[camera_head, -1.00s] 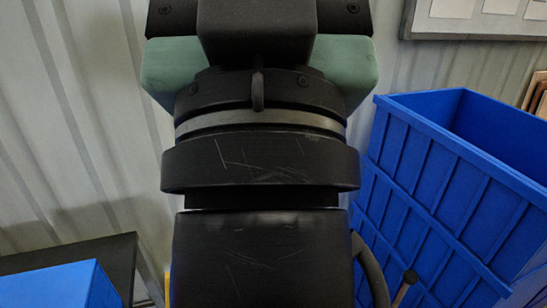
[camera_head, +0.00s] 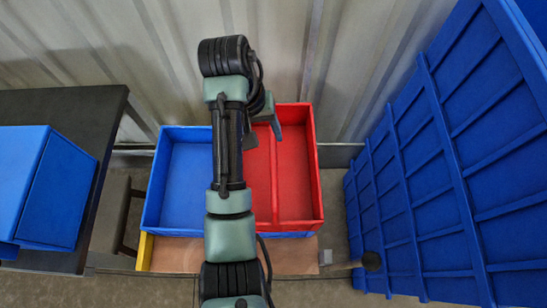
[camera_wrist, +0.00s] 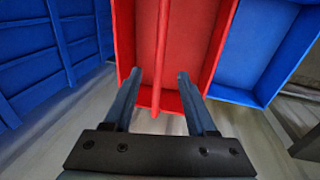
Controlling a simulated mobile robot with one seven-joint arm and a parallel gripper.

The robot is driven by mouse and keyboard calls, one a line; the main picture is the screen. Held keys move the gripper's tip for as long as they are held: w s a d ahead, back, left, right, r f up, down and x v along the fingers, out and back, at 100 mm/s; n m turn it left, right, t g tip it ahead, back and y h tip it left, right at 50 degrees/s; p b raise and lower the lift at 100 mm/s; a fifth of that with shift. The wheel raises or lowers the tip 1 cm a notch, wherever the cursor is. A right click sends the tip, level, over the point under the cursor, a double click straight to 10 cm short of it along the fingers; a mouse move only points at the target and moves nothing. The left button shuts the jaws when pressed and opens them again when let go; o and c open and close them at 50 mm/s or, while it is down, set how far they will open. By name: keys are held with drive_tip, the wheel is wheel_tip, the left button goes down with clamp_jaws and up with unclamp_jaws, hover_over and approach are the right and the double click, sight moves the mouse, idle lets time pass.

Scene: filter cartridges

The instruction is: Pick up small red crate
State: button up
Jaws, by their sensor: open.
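The small red crate (camera_head: 296,190) is an open box with a divider along its length. It sits at the right side of an open blue crate (camera_head: 178,183), and a blue strip shows below its near edge. My gripper (camera_head: 263,135) is over the red crate's left part in the head view, and my arm hides some of both crates. In the wrist view, my gripper (camera_wrist: 157,78) is open and empty. Its fingers lie either side of the red crate's (camera_wrist: 207,45) divider end as seen in the picture. I cannot tell if they touch it.
A tall ribbed blue bin (camera_head: 440,160) stands on the right. A dark table (camera_head: 85,105) with a blue box (camera_head: 60,180) is at left. A corrugated wall (camera_head: 345,60) is close behind. A yellow-ended brown surface (camera_head: 180,258) lies below the crates.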

sight(272, 155)
drive_tip(key=f+b, duration=0.1)
drive_tip(key=f, duration=0.1)
drive_tip(key=d+f+b, duration=0.1)
drive_tip(key=f+b, duration=0.1)
drive_tip(key=f, duration=0.1)
drive_tip(key=f+b, duration=0.1)
drive_tip(key=f, duration=0.1)
drive_tip(key=shift+s+d+f+b, duration=0.15)
drive_tip(key=shift+s+b, duration=0.15)
drive_tip(key=shift+b, duration=0.05)
drive_tip(key=f, duration=0.2)
drive_tip(key=d+f, duration=0.1)
drive_tip(key=f, duration=0.2)
drive_tip(key=shift+w+d+f, duration=0.15)
drive_tip(key=shift+w+f, duration=0.2)
clamp_jaws()
drive_tip(key=shift+w+r, duration=0.1)
drive_tip(key=shift+r, duration=0.05)
idle(0.6)
